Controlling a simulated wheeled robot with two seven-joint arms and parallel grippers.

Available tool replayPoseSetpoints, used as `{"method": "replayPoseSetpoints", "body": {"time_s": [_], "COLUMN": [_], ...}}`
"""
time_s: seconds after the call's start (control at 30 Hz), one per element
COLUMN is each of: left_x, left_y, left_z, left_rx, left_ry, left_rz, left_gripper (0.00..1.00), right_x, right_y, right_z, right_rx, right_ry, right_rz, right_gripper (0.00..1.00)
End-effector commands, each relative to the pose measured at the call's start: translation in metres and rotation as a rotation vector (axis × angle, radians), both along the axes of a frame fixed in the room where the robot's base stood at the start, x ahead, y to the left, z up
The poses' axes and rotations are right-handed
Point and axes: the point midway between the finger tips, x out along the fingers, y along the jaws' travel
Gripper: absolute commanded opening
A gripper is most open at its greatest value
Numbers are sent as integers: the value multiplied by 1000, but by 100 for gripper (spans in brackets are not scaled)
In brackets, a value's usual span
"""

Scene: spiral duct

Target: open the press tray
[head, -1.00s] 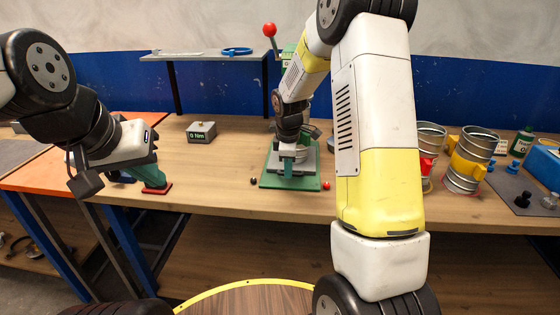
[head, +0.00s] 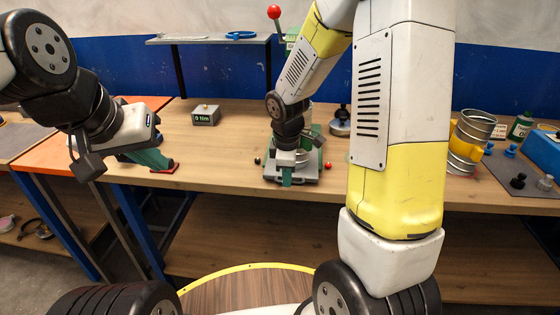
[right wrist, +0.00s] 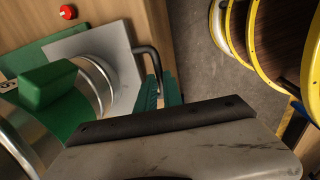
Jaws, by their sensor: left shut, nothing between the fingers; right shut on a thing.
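The press stands on the bench in the middle of the head view, mostly behind my right arm; its lever ends in a red ball (head: 274,12). Its grey tray (head: 303,174) sits low at the front, near the bench edge. In the right wrist view the tray (right wrist: 120,62) is a grey plate with a dark bar handle (right wrist: 152,60) on its edge. My right gripper (head: 287,181) is shut on that handle; its green fingers (right wrist: 170,92) are partly hidden by the hand. My left gripper (head: 168,165) is shut and empty above the left part of the bench.
A small display box (head: 206,115) stands left of the press. A metal duct piece with a yellow band (head: 467,142), a green bottle (head: 520,127) and a blue bin (head: 543,150) stand at the right. A raised shelf (head: 205,40) is behind. Bench between display box and press is clear.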

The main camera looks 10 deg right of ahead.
Motion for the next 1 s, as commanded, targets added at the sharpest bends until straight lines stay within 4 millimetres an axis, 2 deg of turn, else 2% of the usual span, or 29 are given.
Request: {"method": "replayPoseSetpoints", "body": {"time_s": [0.3,0.33,0.4,0.43,0.77,0.87,1.0], "left_x": [0,0,0,0,0,0,0], "left_y": [0,0,0,0,0,0,0], "left_z": [0,0,0,0,0,0,0], "left_rx": [0,0,0,0,0,0,0], "left_ry": [0,0,0,0,0,0,0], "left_rz": [0,0,0,0,0,0,0], "left_gripper": [0,0,0,0,0,0,0], "right_x": [0,0,0,0,0,-1,-4], "right_y": [0,0,0,0,0,1,2], "right_z": [1,1,1,1,3,13,37], "right_rx": [0,0,0,-1,1,1,1], "right_ry": [-2,-2,-2,-2,-2,-5,-8], "right_rz": [0,0,0,0,-1,-1,-1], "right_gripper": [0,17,30,33,33,33,33]}}
